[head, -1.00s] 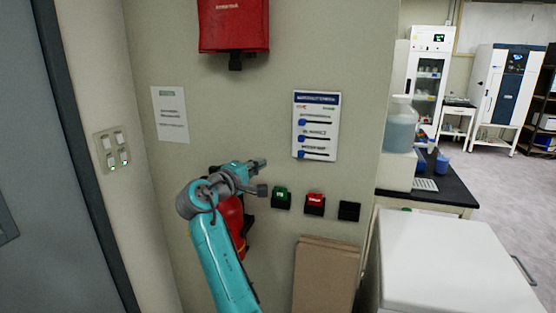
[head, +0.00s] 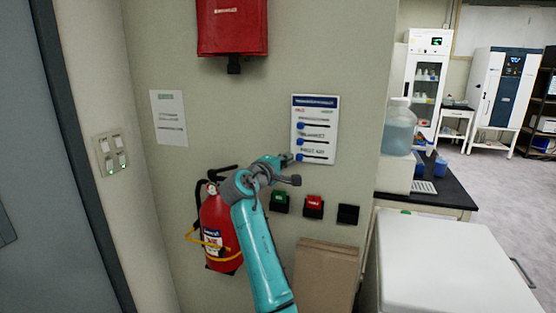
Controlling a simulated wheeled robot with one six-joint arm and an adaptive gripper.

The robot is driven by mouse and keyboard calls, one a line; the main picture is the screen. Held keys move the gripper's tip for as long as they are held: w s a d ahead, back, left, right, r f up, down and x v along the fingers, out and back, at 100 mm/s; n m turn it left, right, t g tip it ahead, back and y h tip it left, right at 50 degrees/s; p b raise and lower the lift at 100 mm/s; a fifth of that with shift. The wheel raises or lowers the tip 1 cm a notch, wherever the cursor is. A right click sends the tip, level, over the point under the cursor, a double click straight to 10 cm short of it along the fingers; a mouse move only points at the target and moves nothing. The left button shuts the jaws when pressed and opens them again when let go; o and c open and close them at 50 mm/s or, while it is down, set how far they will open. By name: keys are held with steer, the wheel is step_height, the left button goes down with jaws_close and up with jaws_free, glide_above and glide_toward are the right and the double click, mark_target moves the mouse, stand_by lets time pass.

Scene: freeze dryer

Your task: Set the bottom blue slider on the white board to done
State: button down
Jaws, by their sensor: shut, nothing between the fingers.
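The white board (head: 329,128) hangs on the beige wall, with a dark blue header and several dark horizontal slots. Each slot has a blue slider at its left end. The bottom blue slider (head: 300,157) sits at the left end of the lowest slot. My gripper (head: 289,157) is shut and empty, with its tip just left of the bottom slider. From this view I cannot tell whether it touches the slider or how far it is from the wall. The small lettering on the board is too blurred to read.
A green switch (head: 279,202), a red switch (head: 313,206) and a black box (head: 348,214) are on the wall below the board. A fire extinguisher (head: 219,228) hangs left of my arm. A white chest (head: 450,260) stands at the lower right.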

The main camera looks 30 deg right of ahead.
steer(key=shift+s+d, duration=0.2)
steer(key=s+d, duration=0.1)
steer(key=s, duration=0.1)
steer(key=s+d, duration=0.3)
steer(key=s, duration=0.1)
steer(key=shift+d, duration=0.25)
